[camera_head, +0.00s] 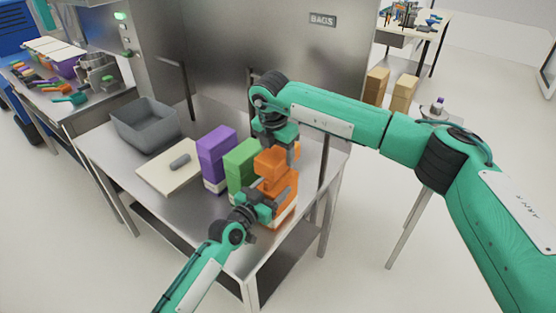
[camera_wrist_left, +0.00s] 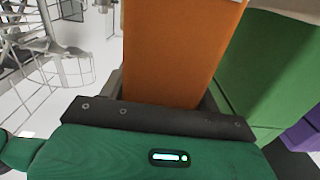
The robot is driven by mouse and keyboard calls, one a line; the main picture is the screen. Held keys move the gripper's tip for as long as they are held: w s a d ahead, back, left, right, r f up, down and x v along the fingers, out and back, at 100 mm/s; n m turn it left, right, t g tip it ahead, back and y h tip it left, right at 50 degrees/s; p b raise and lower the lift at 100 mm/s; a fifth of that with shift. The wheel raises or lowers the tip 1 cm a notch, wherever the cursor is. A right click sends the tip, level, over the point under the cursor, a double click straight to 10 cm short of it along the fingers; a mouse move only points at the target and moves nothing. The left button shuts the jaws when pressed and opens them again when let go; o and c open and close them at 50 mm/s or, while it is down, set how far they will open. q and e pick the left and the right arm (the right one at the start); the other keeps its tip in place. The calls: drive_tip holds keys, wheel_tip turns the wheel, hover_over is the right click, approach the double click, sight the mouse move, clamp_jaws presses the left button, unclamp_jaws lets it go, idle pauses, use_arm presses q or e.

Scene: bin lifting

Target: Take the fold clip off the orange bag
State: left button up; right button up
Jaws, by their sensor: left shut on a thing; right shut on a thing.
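The orange bag (camera_head: 280,187) stands upright near the front right of the steel table, with a narrower orange upper part that looks folded. My left gripper (camera_head: 264,207) is low at its front and shut on its body. The left wrist view shows the orange bag (camera_wrist_left: 178,50) rising between the dark fingers. My right gripper (camera_head: 284,141) comes from above and is shut at the bag's top. I cannot make out the fold clip there; the gripper and the orange top hide what is between the fingers.
A green bag (camera_head: 241,163) and a purple bag (camera_head: 216,150) stand close to the left of the orange bag. A cream board (camera_head: 160,180) with a small grey piece (camera_head: 180,161) and a grey bin (camera_head: 145,122) lie farther left. The table's front left is clear.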

use_arm(q)
drive_tip(key=o, duration=1.5)
drive_tip(key=shift+c, duration=0.2)
